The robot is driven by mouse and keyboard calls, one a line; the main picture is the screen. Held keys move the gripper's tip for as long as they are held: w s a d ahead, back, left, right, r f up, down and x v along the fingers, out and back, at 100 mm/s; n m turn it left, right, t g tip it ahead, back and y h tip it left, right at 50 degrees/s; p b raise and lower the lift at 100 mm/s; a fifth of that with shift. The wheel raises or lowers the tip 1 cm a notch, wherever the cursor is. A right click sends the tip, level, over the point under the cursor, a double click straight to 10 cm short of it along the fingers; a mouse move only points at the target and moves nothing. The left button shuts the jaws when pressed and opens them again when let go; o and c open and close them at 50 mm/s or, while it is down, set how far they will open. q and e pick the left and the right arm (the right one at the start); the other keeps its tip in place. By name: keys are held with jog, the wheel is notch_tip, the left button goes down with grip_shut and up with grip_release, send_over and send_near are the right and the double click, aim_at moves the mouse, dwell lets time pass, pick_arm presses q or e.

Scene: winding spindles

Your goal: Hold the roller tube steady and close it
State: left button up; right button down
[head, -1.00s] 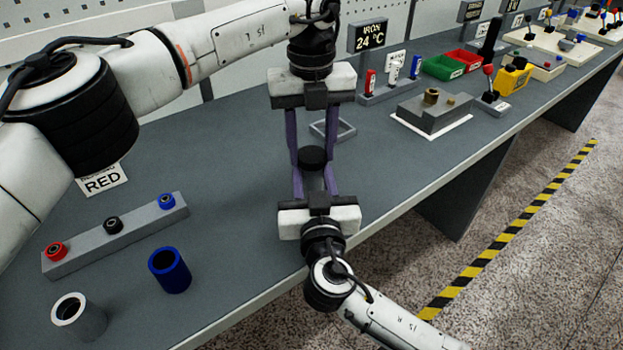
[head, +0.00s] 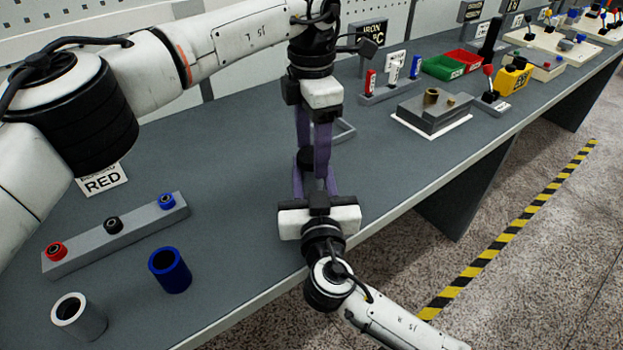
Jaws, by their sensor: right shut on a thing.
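The roller tube stands between my grippers near the table's front edge. Its black top (head: 306,157) shows partly between the purple fingers, and its lower body is mostly hidden. My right gripper (head: 314,184) comes from the front and is shut on the tube low down. My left gripper (head: 314,155) reaches down from above, turned nearly edge-on, with its fingers apart on either side of the black top. The near finger covers part of the top. I cannot see whether the top sits fully down.
A grey holder (head: 115,238) with red, black and blue caps lies at left. A blue tube (head: 170,270) and a grey tube (head: 78,316) stand in front of it. A RED sign (head: 103,181) is behind. A grey square frame (head: 343,131) lies behind my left gripper.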

pick_arm(q)
jog(key=shift+r, duration=2.25)
jog(key=shift+c, duration=0.3)
notch_tip(320, 180, up, 2)
jog(key=n, duration=0.4)
jog(key=shift+d, duration=0.1)
jog(key=n, duration=0.1)
jog(key=r+n, duration=0.1)
jog(key=n, duration=0.1)
jog(key=shift+r+n, duration=0.25)
jog(key=shift+n, duration=0.05)
jog(key=shift+f, duration=0.1)
jog(key=shift+f, duration=3.95)
jog(key=shift+c, duration=0.4)
